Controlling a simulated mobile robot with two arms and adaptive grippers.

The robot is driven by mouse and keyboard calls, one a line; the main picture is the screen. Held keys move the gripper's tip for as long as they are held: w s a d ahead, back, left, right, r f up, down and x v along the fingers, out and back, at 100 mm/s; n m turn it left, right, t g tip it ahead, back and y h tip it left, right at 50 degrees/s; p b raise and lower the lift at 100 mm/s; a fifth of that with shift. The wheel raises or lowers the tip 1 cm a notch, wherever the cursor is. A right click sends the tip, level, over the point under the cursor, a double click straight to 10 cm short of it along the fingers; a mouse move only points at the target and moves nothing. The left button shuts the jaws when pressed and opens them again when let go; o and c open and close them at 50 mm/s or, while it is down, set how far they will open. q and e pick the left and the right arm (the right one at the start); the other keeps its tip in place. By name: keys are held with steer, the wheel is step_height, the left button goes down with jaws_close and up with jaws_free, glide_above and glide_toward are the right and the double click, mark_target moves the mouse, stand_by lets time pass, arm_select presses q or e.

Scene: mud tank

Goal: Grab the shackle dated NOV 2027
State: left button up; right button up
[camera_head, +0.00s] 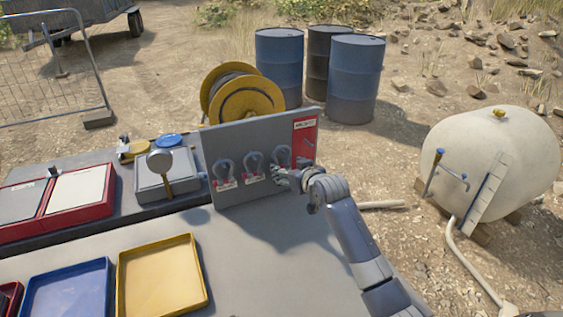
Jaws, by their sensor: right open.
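Three grey shackles hang in a row on an upright grey board: a left one (225,171), a middle one (253,164) and a right one (281,154). The left and middle ones have small white and red tags (227,184) below them; the print is too small to read, so I cannot tell which is dated NOV 2027. My right gripper (277,172) is open at the lower part of the right shackle and hides its bottom and any tag there. I cannot tell whether they touch. My left gripper is not in view.
The board (217,145) stands on a grey table (235,250). A yellow tray (160,280) and a blue tray (70,291) lie front left. A hammer-like tool (160,165) rests on a grey case. Barrels (356,80) and a cream tank (500,150) stand beyond.

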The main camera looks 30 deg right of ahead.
mark_target(282, 166)
steer(key=x, duration=0.3)
steer(key=shift+w+a+f, duration=0.1)
steer(key=shift+f, duration=0.05)
steer(key=shift+w+f, duration=0.15)
steer(key=shift+w, duration=0.3)
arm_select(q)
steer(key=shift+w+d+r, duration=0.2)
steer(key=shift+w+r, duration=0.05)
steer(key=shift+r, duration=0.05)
arm_select(e)
steer(key=c, duration=0.9)
